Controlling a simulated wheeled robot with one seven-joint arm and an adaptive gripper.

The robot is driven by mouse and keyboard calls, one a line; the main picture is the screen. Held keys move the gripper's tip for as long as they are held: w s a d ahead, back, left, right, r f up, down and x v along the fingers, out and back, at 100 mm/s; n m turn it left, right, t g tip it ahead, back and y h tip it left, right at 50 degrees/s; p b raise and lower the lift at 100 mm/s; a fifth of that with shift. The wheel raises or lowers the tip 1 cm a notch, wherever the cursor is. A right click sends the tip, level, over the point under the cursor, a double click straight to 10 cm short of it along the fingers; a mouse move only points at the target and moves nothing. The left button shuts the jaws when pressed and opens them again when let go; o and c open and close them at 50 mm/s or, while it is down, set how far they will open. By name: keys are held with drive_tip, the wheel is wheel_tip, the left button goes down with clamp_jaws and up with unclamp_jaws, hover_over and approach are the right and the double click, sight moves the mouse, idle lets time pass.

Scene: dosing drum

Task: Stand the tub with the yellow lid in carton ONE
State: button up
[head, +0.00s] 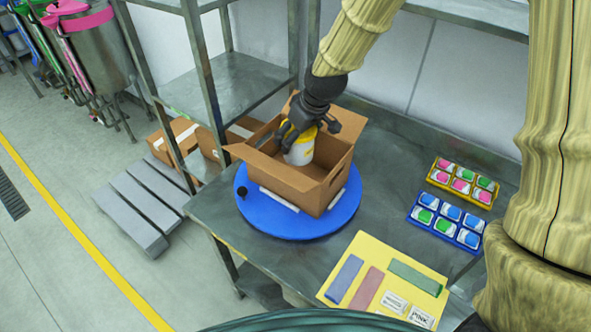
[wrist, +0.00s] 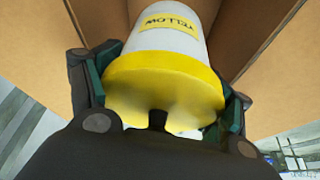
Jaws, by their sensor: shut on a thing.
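The white tub (head: 299,154) with the yellow lid (head: 305,133) is inside an open brown carton (head: 300,186), near the carton's left and back side. My gripper (head: 301,129) reaches down from above and is shut on the tub at its lid. The tub looks about upright. Whether its base touches the carton floor is hidden. No number is readable on the carton.
The carton stands on a blue round turntable (head: 262,222) with a black knob (head: 242,193). The grey table (head: 390,185) holds a yellow board (head: 360,250) with coloured strips, and yellow (head: 462,200) and blue (head: 444,239) trays. Metal shelf posts (head: 207,80) rise at the left. Carton flaps stand open.

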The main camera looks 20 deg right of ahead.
sight(311, 135)
drive_tip(key=f, duration=0.2)
drive_tip(key=f+p, duration=0.1)
drive_tip(key=f, duration=0.1)
drive_tip(key=shift+w+a+f, duration=0.1)
drive_tip(key=shift+w+f, duration=0.1)
drive_tip(key=shift+f, duration=0.1)
drive_tip(key=shift+s+f+p, duration=0.1)
drive_tip(key=shift+f+p, duration=0.6)
drive_tip(key=shift+f, duration=1.9)
drive_tip(key=shift+f, duration=0.2)
drive_tip(key=o, duration=0.7)
drive_tip(key=shift+o, duration=0.2)
drive_tip(key=shift+r, duration=0.1)
drive_tip(key=shift+b+v, duration=1.2)
drive_tip(key=shift+v, duration=4.9)
